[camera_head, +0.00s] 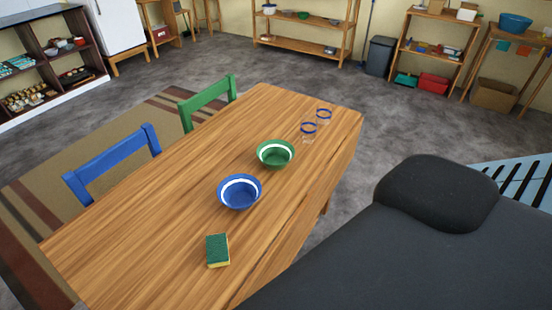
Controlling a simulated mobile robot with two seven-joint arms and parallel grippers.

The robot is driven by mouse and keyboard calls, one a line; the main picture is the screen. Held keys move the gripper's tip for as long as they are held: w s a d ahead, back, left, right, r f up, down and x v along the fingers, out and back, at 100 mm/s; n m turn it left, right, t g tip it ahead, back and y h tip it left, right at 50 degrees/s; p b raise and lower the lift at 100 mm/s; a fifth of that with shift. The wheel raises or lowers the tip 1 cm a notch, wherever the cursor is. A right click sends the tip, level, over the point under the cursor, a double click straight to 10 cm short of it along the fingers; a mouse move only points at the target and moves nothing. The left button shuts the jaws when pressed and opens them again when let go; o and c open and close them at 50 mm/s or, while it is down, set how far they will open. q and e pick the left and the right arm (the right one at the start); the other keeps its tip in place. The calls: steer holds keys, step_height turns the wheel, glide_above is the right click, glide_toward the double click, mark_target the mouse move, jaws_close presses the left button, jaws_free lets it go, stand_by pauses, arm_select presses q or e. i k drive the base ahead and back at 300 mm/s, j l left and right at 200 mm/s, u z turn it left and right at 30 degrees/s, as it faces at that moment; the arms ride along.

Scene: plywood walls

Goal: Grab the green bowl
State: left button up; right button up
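The green bowl (275,161) has a white band inside its rim. It stands upright on the wooden table (150,225), right of the table's middle line and near its right edge. A blue bowl (239,200) with a white band stands just in front and to the left of it, with a small gap. Neither of my grippers shows in the head view, so nothing is seen holding the green bowl.
A green and yellow sponge (217,251) lies nearer on the table. Two clear glasses with blue rims (309,128) stand beyond the green bowl. Blue (115,163) and green (207,101) chairs line the left side. A dark padded piece (430,195) fills the lower right.

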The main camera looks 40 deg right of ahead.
mark_target(275, 154)
steer(key=i+l+u, duration=0.2)
steer(key=l, duration=1)
steer(key=l+u, duration=0.2)
steer(key=l, duration=1.05)
steer(key=l+u, duration=0.2)
steer(key=l, duration=1.05)
steer(key=l+u, duration=0.2)
steer(key=l, duration=1.05)
steer(key=k, duration=0.05)
